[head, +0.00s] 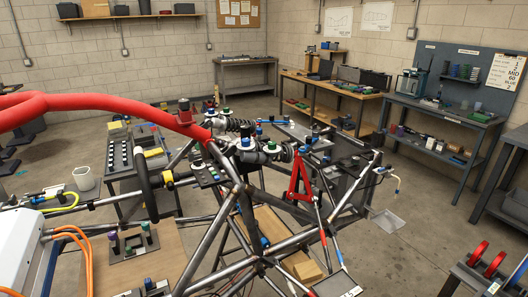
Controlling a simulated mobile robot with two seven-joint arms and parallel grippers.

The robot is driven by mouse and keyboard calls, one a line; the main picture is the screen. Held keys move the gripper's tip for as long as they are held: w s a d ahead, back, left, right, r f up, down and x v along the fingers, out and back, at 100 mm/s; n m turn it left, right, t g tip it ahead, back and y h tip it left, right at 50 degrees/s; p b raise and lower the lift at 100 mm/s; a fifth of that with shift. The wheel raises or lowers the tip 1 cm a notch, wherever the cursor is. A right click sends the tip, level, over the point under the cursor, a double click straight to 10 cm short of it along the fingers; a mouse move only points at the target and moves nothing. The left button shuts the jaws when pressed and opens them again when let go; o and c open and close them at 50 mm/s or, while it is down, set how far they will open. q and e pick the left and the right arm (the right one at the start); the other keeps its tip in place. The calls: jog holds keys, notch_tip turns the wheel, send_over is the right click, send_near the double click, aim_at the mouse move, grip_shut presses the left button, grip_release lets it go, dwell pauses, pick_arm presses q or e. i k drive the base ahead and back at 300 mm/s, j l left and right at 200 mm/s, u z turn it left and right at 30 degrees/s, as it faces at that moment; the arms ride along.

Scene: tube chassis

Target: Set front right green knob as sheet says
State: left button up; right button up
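Two dark coil-spring dampers sit on the tube chassis (222,192), an upper one (238,126) and a lower one (283,152). A small green-topped cap (225,110) shows near the upper damper. Blue, white and green caps cluster near the lower damper, including a pale-topped one (246,143) and a green one (271,145). I cannot tell which is the front right green knob, nor its setting. Neither gripper is in view.
A thick red tube (100,103) crosses the left foreground. A cart (137,160) stands behind the chassis at left. Benches with parts line the back (330,90) and right (440,117). Red discs (478,252) stand at lower right. Floor right of the chassis is mostly clear.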

aim_at(272, 144)
jog(key=k+l+u, duration=0.1)
jog(key=l+u, duration=0.2)
jog(key=l, duration=0.15)
jog(key=k+l+u, duration=0.15)
jog(key=l+u, duration=0.15)
jog(key=k+l+u, duration=0.3)
jog(key=l, duration=0.15)
jog(key=i+l, duration=0.05)
jog(key=i, duration=0.05)
